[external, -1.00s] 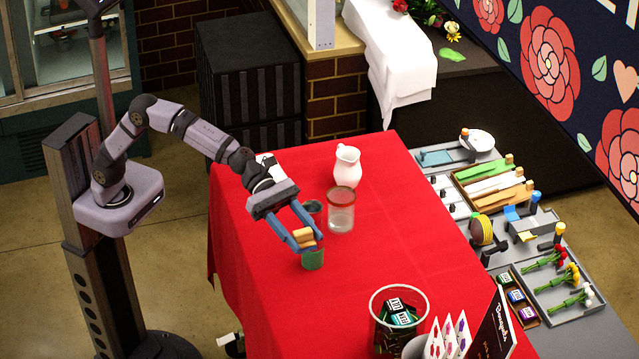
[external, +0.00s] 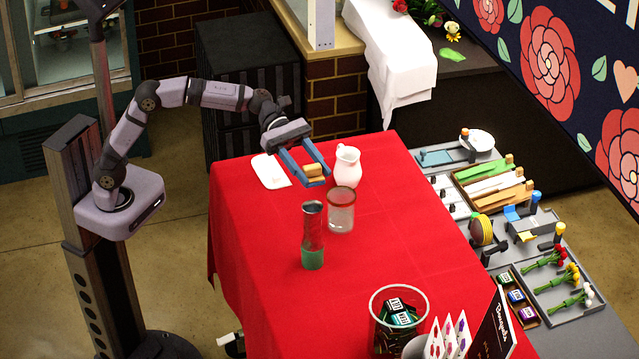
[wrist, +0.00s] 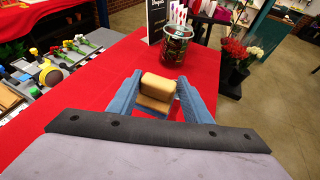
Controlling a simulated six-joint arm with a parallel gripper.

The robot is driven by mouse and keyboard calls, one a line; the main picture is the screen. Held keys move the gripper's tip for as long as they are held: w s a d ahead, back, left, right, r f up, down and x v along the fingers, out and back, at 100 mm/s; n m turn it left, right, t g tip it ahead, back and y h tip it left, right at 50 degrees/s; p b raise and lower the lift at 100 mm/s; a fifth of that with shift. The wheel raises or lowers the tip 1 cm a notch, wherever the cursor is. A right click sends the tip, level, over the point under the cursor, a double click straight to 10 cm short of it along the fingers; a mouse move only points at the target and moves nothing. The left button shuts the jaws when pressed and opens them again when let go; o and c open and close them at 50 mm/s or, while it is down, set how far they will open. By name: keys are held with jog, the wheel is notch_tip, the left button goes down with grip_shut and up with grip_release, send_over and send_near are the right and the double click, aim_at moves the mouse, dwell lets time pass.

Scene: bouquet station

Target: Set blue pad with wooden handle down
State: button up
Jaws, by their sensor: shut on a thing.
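My gripper (external: 316,178) is shut on the tan wooden handle (external: 315,170) and holds it above the red table, by the white pitcher and the clear glass. The wooden handle also shows between the blue fingers in the wrist view (wrist: 156,92).
A glass vase with a green bottom (external: 313,240) stands in front. The clear glass (external: 341,212) and white pitcher (external: 347,168) are close by on the right. A white cloth (external: 270,172) lies at the back left. Red cloth (external: 250,235) is clear on the left.

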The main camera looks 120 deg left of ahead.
jog(key=s+a, duration=1.1)
send_over(297, 211)
notch_tip(297, 211, down, 11)
jog(key=shift+m+h+b, duration=0.3)
jog(key=shift+b, duration=0.1)
jog(key=shift+a+f+p, duration=0.1)
jog(key=shift+f+p, duration=0.65)
jog(key=shift+f, duration=4.85)
jog(key=shift+f, duration=0.2)
jog(key=o, duration=1.1)
jog(key=shift+c, duration=0.2)
jog(key=shift+r, duration=0.1)
